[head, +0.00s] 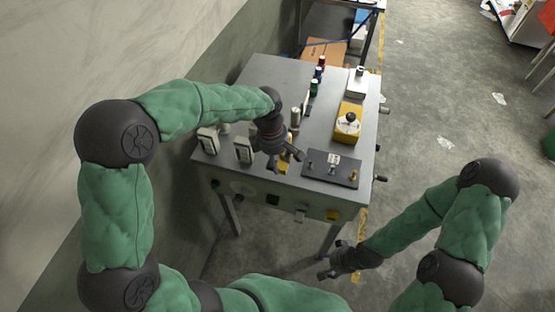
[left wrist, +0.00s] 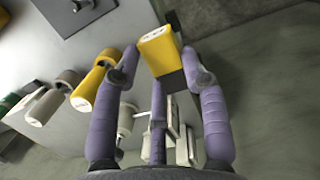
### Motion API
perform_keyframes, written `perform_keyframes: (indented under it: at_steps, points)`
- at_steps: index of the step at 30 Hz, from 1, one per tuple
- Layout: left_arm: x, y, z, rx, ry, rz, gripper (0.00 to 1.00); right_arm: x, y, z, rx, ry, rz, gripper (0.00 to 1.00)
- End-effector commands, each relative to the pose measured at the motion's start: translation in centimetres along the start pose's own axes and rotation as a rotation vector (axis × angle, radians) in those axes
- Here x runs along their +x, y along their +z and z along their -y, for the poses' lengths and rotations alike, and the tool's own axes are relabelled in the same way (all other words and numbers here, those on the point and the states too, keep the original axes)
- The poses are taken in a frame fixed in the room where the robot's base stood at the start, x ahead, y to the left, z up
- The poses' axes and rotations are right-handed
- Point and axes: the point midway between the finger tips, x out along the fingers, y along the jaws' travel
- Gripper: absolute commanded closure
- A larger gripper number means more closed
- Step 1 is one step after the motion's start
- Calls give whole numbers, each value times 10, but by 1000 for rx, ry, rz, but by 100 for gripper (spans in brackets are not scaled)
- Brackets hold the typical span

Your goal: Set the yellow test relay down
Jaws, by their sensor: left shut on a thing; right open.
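My left gripper (head: 283,163) is shut on a yellow block-shaped relay with a dark lower part, near the front edge of the workbench (head: 278,88). In the left wrist view the relay (left wrist: 160,48) sits between the fingertips of the left gripper (left wrist: 160,75), its pale-marked end face showing. I cannot tell whether it touches the bench. A dark plate (head: 318,174) with a small white piece and pegs lies on the bench just right of the left gripper. My right gripper (head: 335,266) is open and empty, in front of the bench and above the floor.
A yellow box with a black knob (head: 348,122) stands behind the plate. Two pale meters (head: 243,150) stand left of the left gripper. Another yellow piece (left wrist: 92,88) shows beside the fingers. Several small bottles stand farther back. The bench's back left is clear.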

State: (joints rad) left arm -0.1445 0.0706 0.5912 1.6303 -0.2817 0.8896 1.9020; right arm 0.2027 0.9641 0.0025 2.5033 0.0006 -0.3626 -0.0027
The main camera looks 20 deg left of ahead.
Motion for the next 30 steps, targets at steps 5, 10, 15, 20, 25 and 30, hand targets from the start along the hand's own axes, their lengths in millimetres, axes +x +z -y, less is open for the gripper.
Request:
perform_keyframes:
  at_steps: [5,10,15,20,25,30]
  points:
    - [30,-13,-24,-2,-2,0,89,7,0,-2,0,0,0,36]
    - [46,-20,-39,0,0,0,89,10,0,-3,0,0,0,36]
    - [52,-23,-44,0,1,0,89,10,-1,-4,0,0,0,36]
    - [69,-28,-49,-1,-3,0,89,14,-1,-5,0,0,0,36]
    - [88,-30,-49,1,-1,-1,89,17,-1,-6,0,0,0,36]
    - [88,-30,-49,1,1,0,89,16,-1,-6,0,0,0,36]
